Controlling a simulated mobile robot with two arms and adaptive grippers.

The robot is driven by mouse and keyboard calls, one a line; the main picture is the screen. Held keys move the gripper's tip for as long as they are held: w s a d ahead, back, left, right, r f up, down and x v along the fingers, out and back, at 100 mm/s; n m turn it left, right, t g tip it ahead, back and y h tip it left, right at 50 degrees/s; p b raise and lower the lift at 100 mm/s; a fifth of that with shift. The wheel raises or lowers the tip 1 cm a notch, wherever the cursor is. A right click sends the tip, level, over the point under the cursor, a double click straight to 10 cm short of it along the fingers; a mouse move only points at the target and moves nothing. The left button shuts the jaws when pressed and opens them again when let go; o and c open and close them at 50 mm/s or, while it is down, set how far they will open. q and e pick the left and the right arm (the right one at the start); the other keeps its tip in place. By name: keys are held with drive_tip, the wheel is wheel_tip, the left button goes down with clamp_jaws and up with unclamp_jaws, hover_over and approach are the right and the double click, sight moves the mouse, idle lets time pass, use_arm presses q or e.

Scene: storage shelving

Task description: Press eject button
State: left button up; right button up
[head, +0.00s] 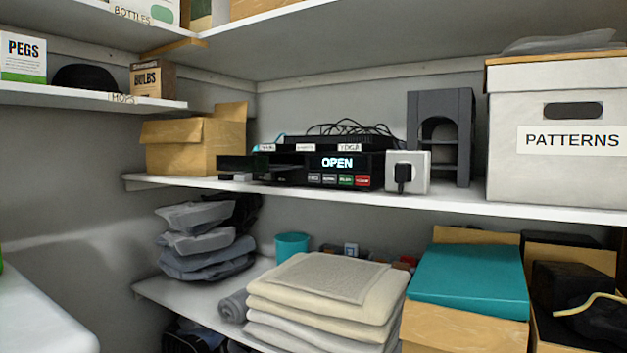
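A black disc player (378,170) sits on the middle shelf, its lit display (337,163) reading "OPEN". Below the display is a row of several small buttons, including a green button (346,180) and a red button (362,181). Their labels are too small to read, so I cannot tell which one is eject. A dark flat part (240,163) juts out at the player's front left and looks like an open tray. Neither of my grippers is in the head view, and nothing touches the buttons.
A cardboard box (180,147) stands left of the player. On its right are a white socket block with black plug (418,172), a dark grey arched stand (440,110) and a white "PATTERNS" box (555,170). Folded cloths (320,290) and a teal-lidded box (468,280) lie below.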

use_arm(q)
clamp_jaws()
idle(1.1)
